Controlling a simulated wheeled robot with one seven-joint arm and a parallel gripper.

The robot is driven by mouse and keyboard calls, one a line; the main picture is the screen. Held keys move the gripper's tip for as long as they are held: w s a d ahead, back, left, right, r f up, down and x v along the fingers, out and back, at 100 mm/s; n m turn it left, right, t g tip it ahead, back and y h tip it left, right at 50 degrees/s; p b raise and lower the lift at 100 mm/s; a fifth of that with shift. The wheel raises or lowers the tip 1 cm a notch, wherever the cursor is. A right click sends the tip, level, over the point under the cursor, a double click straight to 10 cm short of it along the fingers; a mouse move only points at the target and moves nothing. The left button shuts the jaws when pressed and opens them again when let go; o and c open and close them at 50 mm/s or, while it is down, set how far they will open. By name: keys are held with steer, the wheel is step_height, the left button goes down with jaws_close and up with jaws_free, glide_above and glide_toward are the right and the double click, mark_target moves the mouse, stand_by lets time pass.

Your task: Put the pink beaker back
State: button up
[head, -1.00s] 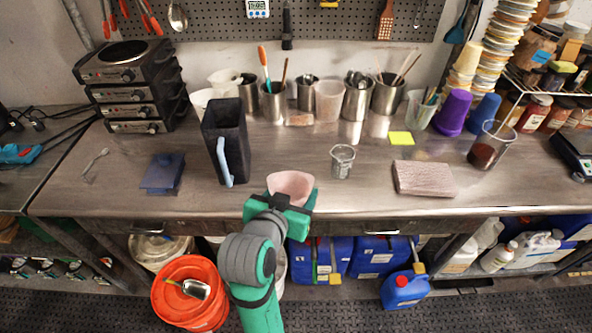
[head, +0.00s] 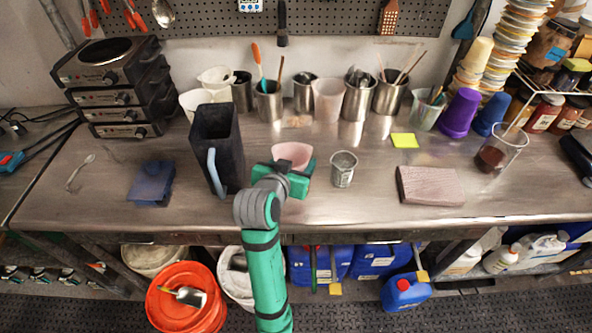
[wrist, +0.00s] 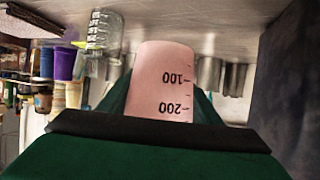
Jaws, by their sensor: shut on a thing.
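The pink beaker (head: 293,155) is in my gripper (head: 292,170), over the front middle of the steel bench. In the wrist view the pink beaker (wrist: 163,85) stands between my gripper's green fingers, with black marks 100 and 200 on its wall appearing upside down. My gripper is shut on it. I cannot tell whether its base touches the bench. A tall dark pitcher (head: 217,150) with a light blue handle stands just left of my gripper.
Several steel canisters (head: 304,93) and a translucent beaker (head: 327,100) line the back. A pinkish block (head: 430,186) and a yellow note (head: 404,140) lie to the right. A blue box (head: 151,184) lies left. Orange bucket (head: 183,315) is below on the floor.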

mark_target(298, 163)
steer(key=w+f, duration=0.4)
steer(key=f, duration=0.1)
steer(key=shift+d, duration=0.25)
steer(key=shift+w+f, duration=0.2)
steer(key=shift+f, duration=0.1)
step_height(298, 163, down, 3)
steer(key=shift+w, duration=0.15)
steer(key=shift+a+f, duration=0.1)
steer(key=shift+a, duration=0.15)
steer(key=shift+d+f, duration=0.1)
steer(key=shift+f, duration=0.05)
steer(key=o, duration=1.2)
